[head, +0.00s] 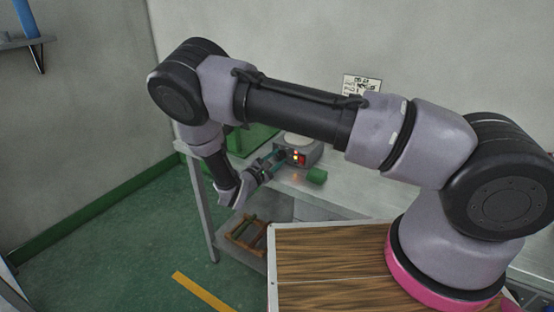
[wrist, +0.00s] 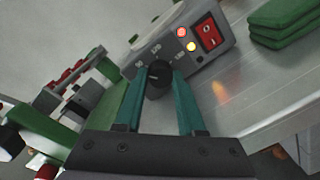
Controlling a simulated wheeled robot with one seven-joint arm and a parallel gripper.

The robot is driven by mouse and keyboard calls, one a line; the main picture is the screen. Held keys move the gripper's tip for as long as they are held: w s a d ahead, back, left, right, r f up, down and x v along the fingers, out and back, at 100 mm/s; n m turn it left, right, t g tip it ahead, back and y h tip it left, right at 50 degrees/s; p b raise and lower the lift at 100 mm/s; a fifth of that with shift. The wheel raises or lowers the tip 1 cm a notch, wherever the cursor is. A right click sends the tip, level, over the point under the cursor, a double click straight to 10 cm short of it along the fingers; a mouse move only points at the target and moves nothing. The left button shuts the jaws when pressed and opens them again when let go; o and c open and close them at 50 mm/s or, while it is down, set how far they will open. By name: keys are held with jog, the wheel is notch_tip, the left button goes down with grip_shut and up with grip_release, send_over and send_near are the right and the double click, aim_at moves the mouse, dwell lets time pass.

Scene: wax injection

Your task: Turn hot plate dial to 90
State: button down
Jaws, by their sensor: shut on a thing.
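The hot plate (wrist: 130,60) stands on a metal table, with its front panel facing my gripper. Its black dial (wrist: 158,78) sits between the two green fingers of my gripper (wrist: 160,88), which is shut on it. Numbers are printed around the dial, but the dial's exact setting is too small to read. A red switch (wrist: 208,32), a red light (wrist: 181,32) and a yellow light (wrist: 191,46) are on the panel. In the head view the hot plate (head: 302,146) is small, and the fingers (head: 267,165) reach its front; the dial is hidden there.
The metal table (head: 345,185) has bare surface right of the hot plate. Green blocks (wrist: 284,25) are stacked to the right in the wrist view. A green object (head: 317,175) lies near the table's front edge. Green and grey equipment (wrist: 75,90) stands to the left.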

jog(key=shift+m, duration=0.4)
jog(key=c, duration=0.5)
grip_release()
jog(key=v, duration=1.1)
